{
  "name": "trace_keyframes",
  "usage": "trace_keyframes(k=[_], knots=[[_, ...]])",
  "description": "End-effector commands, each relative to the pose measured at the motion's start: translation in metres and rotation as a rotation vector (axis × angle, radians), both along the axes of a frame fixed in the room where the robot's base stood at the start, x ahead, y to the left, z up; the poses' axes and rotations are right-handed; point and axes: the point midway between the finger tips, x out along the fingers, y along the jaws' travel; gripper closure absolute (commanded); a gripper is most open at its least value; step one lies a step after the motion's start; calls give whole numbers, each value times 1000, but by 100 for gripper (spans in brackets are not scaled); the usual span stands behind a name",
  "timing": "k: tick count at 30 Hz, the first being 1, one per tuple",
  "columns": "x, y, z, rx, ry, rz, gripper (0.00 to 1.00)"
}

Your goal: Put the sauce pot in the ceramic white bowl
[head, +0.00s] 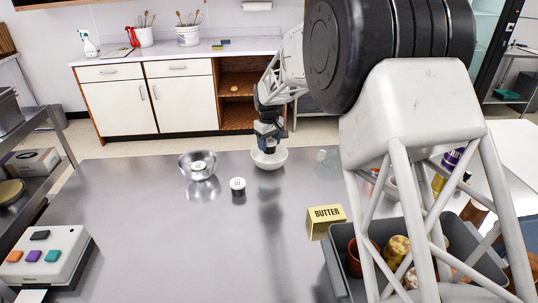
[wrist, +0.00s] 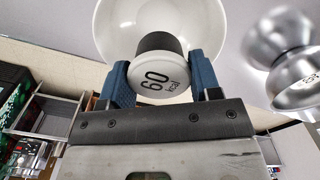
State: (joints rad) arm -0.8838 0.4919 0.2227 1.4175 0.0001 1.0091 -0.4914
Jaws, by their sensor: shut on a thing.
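A small dark sauce pot with a white lid marked "60 kcal" (wrist: 163,75) is between the blue fingers of my gripper (wrist: 160,82) in the wrist view. My gripper is shut on it. The white bowl (wrist: 112,28) shows behind the pot in that view. In the head view my gripper (head: 269,143) is over the white bowl (head: 270,163), which stands near the far edge of the steel table. The held pot is hard to make out there, and I cannot tell whether it touches the bowl.
A similar white-lidded pot (head: 237,186) stands on the table. A metal bowl (head: 203,177) to the left holds another. A yellow butter box (head: 325,222) and a grey bin (head: 338,262) of goods are at right. A button box (head: 50,255) is front left. The table's middle is clear.

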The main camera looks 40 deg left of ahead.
Motion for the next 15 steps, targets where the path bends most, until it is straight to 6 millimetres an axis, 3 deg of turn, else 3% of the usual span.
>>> trace_keyframes(k=[15], knots=[[0, 0, -11, -1, 0, 0, 70]])
